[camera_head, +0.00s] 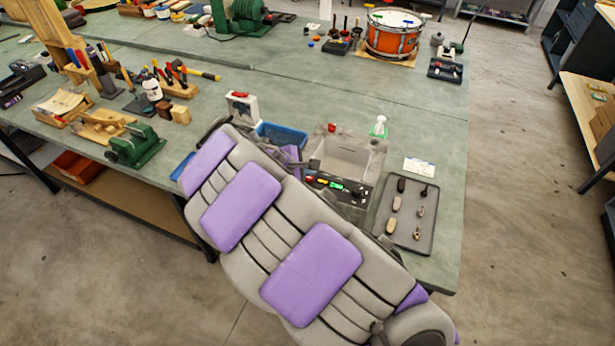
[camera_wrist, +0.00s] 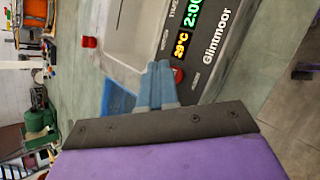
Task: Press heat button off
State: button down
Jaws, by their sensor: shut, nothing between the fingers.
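The Glintmoor cleaner, a grey basin with a dark control panel (camera_wrist: 225,50), stands at the front of the bench; its basin (camera_head: 348,158) shows in the head view. In the wrist view its display (camera_wrist: 188,28) reads 2:00 in green and 29°C in yellow. A red button (camera_wrist: 179,75) on the panel lies right beside my fingertips. My gripper (camera_wrist: 160,68) is shut and empty, its blue-grey fingers pointing at the panel; I cannot tell whether they touch it.
A blue bin (camera_head: 283,135) stands left of the basin. A tray of small parts (camera_head: 407,215) lies to the right, with a white card (camera_head: 419,167) behind it.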

jog(key=shift+d, duration=0.3)
jog(key=shift+a+f, duration=0.45)
jog(key=shift+a, duration=0.4)
jog(key=shift+d, duration=0.4)
jog(key=shift+a, duration=0.2)
jog(key=shift+r+p, duration=0.2)
jog(key=shift+p, duration=0.2)
jog(key=shift+d+r+p, duration=0.25)
jog(key=shift+r+p, duration=0.1)
jog(key=shift+p, duration=0.05)
jog(key=shift+d, duration=0.1)
